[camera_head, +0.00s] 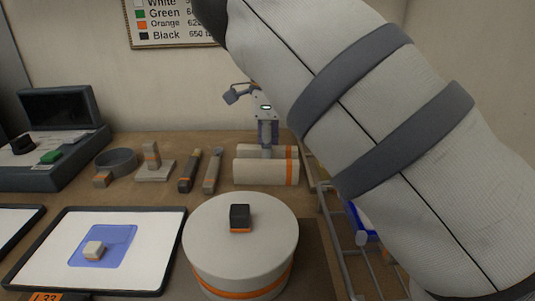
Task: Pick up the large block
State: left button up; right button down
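A black block (240,215) with an orange band at its base sits upright on the flat top of a round cream pedestal (204,247). The black block looks the larger of the two. Nothing touches either block. A thick, pale arm link of mine with grey bands crosses the right half of the view, above and to the right of the pedestal. No fingertips of either gripper can be made out.
A grey device with a green light (265,107) stands by cream rolls (262,173). Small tools (213,170), a ring (116,162) and a dark open case (54,150) line the back. A metal rack (335,232) is right of the pedestal. My arm hides the right side.

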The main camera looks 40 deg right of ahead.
notch_tip(320, 180, up, 3)
jog(key=shift+r, duration=0.1)
pick_arm(q)
jog(key=shift+w+r+t+p, duration=0.6)
jog(key=shift+w+r+p, duration=0.3)
jog(key=shift+w+r, duration=0.3)
pick_arm(e)
jog(key=s+a+r, duration=0.3)
jog(key=a+r, duration=0.9)
jog(key=a, duration=0.1)
jog(key=shift+a+r, duration=0.25)
jog(key=shift+a, duration=0.05)
jog(key=shift+s, duration=0.1)
jog(key=shift+r, duration=2.5)
